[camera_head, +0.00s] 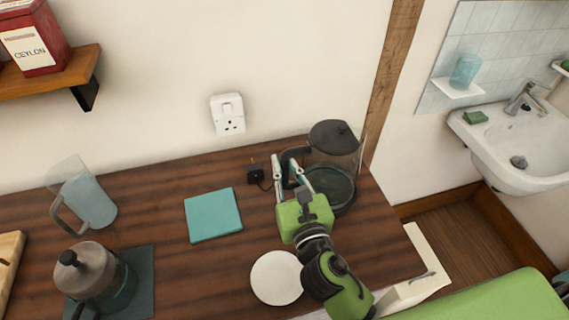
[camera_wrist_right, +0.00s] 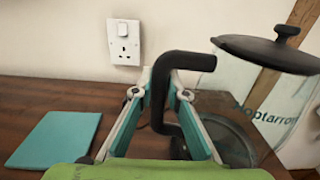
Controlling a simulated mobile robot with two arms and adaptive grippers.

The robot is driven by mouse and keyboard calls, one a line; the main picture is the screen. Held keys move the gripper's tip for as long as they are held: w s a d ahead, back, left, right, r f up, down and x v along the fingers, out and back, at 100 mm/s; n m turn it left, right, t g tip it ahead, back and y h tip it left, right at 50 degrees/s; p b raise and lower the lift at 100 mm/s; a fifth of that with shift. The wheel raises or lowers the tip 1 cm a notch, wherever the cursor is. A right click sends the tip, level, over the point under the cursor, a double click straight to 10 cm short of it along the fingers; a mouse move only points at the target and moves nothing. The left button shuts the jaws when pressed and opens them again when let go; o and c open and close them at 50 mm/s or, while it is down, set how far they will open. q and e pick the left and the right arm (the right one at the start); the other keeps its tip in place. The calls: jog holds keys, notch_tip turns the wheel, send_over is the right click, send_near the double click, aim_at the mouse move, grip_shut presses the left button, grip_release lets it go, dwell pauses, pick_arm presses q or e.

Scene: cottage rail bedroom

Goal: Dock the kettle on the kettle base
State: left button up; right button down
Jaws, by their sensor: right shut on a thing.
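The kettle (camera_head: 332,155) is a clear glass jug with a dark lid and a black handle, at the back right of the wooden counter. It looks upright; the wrist view shows its glass side (camera_wrist_right: 262,100) with lettering. My right gripper (camera_head: 293,172) is shut on its black handle (camera_wrist_right: 165,95), one finger on each side. No kettle base shows clearly. A small black block with a cord (camera_head: 255,174) lies left of the handle. I cannot tell whether a base is under the kettle or whether its dark bottom touches anything. My left gripper is out of view.
A white disc (camera_head: 276,278) lies at the front, near my right arm. A teal square (camera_head: 213,215) lies left of the kettle. A glass jug (camera_head: 88,203) and a metal-lidded pot (camera_head: 98,270) stand at left. A wall socket (camera_head: 228,114) is behind.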

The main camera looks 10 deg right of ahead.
jog(key=shift+f+b, duration=0.3)
jog(key=shift+f, duration=0.05)
jog(key=c, duration=2.3)
grip_release()
jog(key=shift+s+f, duration=0.1)
jog(key=shift+f, duration=0.15)
jog(key=shift+s+b, duration=0.55)
jog(key=shift+s, duration=2.05)
jog(key=shift+s+d+r+b, duration=0.1)
jog(key=shift+s+b, duration=0.45)
jog(key=shift+s, duration=0.9)
jog(key=shift+s+d+r+b, duration=0.1)
jog(key=shift+s+b, duration=0.4)
jog(key=shift+s, duration=0.9)
jog(key=shift+f, duration=0.1)
